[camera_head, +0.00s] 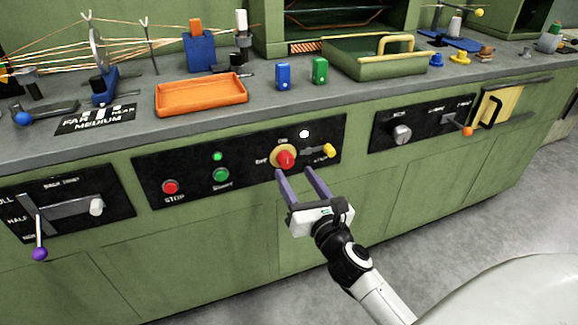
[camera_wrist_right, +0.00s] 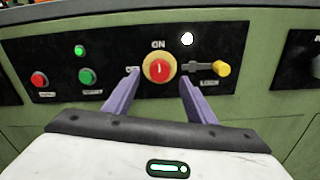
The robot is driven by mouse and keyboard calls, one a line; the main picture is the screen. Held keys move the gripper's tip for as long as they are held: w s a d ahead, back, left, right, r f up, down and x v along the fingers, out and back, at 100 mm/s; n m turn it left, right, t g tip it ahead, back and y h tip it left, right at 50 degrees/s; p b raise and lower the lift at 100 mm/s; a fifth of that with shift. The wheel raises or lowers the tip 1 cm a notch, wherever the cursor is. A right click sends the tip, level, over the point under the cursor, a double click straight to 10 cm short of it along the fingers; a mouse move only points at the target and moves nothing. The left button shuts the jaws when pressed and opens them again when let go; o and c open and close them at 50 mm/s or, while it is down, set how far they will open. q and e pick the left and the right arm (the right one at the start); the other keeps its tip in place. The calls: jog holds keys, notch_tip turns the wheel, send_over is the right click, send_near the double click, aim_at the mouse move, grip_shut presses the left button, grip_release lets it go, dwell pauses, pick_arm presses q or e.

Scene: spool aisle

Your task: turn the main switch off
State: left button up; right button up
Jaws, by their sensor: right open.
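The main switch (camera_head: 285,159) is a red rotary knob on a yellow round plate, set in a black panel. In the wrist view the knob (camera_wrist_right: 159,68) has a pale upright mark that points up toward the label above it. Another label sits to its left. My right gripper (camera_head: 295,172) is open and faces the panel just in front of and below the knob. In the wrist view its purple fingers (camera_wrist_right: 160,78) stand either side of the knob, with nothing between them. Whether they touch the panel I cannot tell. My left gripper is not in view.
On the same panel are a red button (camera_head: 170,187), a green button (camera_head: 221,175), a lit green lamp (camera_head: 217,156), a white lamp (camera_head: 304,134) and a yellow-ended lever (camera_head: 328,151) close right of the knob. An orange tray (camera_head: 201,111) stands on the bench above.

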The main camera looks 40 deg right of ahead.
aim_at(288, 163)
jog(key=x, duration=0.4)
jog(key=shift+w, duration=0.15)
jog(key=shift+w+d, duration=0.1)
jog(key=shift+w, duration=0.35)
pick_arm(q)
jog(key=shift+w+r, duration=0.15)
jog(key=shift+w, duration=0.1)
pick_arm(e)
jog(key=c, duration=1)
jog(key=shift+c, duration=0.2)
